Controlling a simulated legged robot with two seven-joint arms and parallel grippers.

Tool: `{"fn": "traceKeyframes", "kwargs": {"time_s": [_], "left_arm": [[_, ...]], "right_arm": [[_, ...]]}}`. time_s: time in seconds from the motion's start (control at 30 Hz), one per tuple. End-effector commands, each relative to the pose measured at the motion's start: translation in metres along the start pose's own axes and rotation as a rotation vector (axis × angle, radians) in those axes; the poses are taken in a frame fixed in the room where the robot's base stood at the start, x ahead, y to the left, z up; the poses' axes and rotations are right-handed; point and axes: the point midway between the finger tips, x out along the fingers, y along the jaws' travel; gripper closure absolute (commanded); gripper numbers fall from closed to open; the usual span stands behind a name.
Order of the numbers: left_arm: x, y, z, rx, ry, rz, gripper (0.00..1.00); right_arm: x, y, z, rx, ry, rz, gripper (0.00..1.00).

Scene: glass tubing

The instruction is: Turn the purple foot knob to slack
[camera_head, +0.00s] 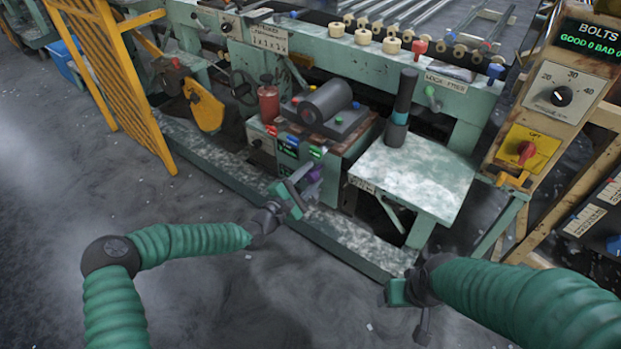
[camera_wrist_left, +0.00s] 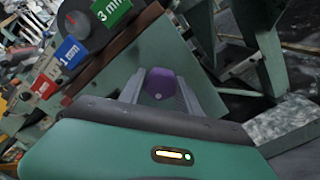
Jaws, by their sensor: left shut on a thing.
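The purple foot knob (camera_head: 314,174) sits low on the front of the small machine, under its coloured buttons. It also shows in the left wrist view (camera_wrist_left: 163,84), a rounded purple knob between my two fingers. My left gripper (camera_head: 303,187) reaches up to it from the left and is shut on it. The fingers partly hide the knob in the head view. Any marking for slack cannot be made out. My right gripper (camera_head: 410,305) is low at the right, near the base rail, apart from the knob; its fingers are too unclear to tell open or shut.
A small machine (camera_head: 345,150) with a dark roller stands above the knob. Labels 1 mm and 3 mm show in the wrist view, beside a dial (camera_wrist_left: 82,22). A pale table (camera_head: 410,180) is to the right. A yellow guard (camera_head: 110,75) stands at left.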

Motion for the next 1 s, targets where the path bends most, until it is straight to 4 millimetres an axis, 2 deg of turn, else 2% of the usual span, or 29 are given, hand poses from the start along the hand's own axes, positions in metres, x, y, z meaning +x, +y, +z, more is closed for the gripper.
{"fn": "traceKeyframes", "kwargs": {"time_s": [0.03, 0.33, 0.9, 0.93, 1.0], "left_arm": [[-0.0018, -0.0039, -0.0068, -0.032, 0.01, -0.004, 1.0], [-0.0017, -0.0048, -0.0064, -0.165, 0.011, -0.006, 1.0], [-0.0019, -0.0058, -0.0061, -0.199, 0.012, -0.009, 1.0], [-0.0018, -0.0059, -0.0061, -0.199, 0.012, -0.009, 0.59], [-0.0017, -0.0054, -0.0056, -0.199, 0.011, -0.008, 0.5]], "right_arm": [[0.0037, 0.0, 0.0009, 0.0, 0.0, 0.0, 0.29], [0.0092, 0.0, 0.0022, 0.0, 0.0, 0.0, 0.29], [0.0102, 0.0, 0.0024, 0.0, 0.0, 0.0, 0.29], [0.0102, 0.0, 0.0024, 0.0, 0.0, 0.0, 0.29], [0.0102, 0.0, 0.0024, 0.0, 0.0, 0.0, 0.29]]}}
